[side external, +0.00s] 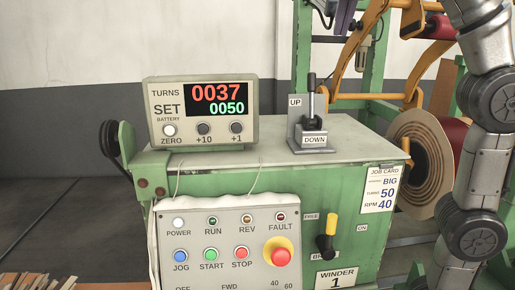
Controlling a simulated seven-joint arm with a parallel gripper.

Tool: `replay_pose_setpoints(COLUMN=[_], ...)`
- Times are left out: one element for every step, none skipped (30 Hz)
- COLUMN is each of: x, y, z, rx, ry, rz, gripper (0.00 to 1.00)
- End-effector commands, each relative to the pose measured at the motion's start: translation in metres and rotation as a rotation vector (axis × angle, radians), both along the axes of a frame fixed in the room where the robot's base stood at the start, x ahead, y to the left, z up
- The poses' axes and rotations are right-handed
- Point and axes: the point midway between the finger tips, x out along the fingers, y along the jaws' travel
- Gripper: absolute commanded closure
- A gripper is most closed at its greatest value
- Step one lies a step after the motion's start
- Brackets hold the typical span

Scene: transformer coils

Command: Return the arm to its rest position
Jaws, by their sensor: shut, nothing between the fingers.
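My grey arm comes up along the right side and leaves the picture at the top. The green winder (312,208) stands below. Its counter box (157,112) reads TURNS 0037 and SET 0050. The UP/DOWN lever (311,95) stands upright on its grey box, with no gripper on it.
The control panel (203,259) has several buttons and a red stop knob (280,257). A yellow-topped brake handle (330,223) sticks out at the front. A coil (415,150) and yellow frame (372,98) stand behind, near my arm. The left floor is mostly clear.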

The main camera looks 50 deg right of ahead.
Motion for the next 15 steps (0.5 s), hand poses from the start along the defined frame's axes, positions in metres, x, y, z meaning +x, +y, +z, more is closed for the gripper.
replay_pose_setpoints(x=[-0.015,-0.021,-0.029,-0.033,-0.037,-0.041,-0.045,-0.048,-0.052,-0.055,-0.058,-0.061,-0.064,-0.066,-0.069], y=[-0.010,-0.015,-0.019,-0.022,-0.025,-0.027,-0.029,-0.030,-0.032,-0.032,-0.032,-0.031,-0.031,-0.029,-0.027], z=[-0.003,-0.006,-0.011,-0.015,-0.020,-0.027,-0.034,-0.041,-0.051,-0.060,-0.069,-0.082,-0.093,-0.104,-0.119], rx=[0.003,0.005,0.008,0.014,0.020,0.035,0.049,0.065,0.090,0.112,0.137,0.174,0.203,0.234,0.279], ry=[0.012,0.022,0.031,0.032,0.030,0.021,0.014,0.001,-0.017,-0.033,-0.050,-0.076,-0.096,-0.116,-0.145], rz=[-0.018,-0.020,-0.022,-0.025,-0.031,-0.042,-0.052,-0.064,-0.084,-0.101,-0.120,-0.146,-0.171,-0.194,-0.230], gripper=[1.00,1.00,1.00,1.00,1.00,1.00,1.00,1.00,1.00,1.00,1.00,1.00,1.00,1.00,1.00])
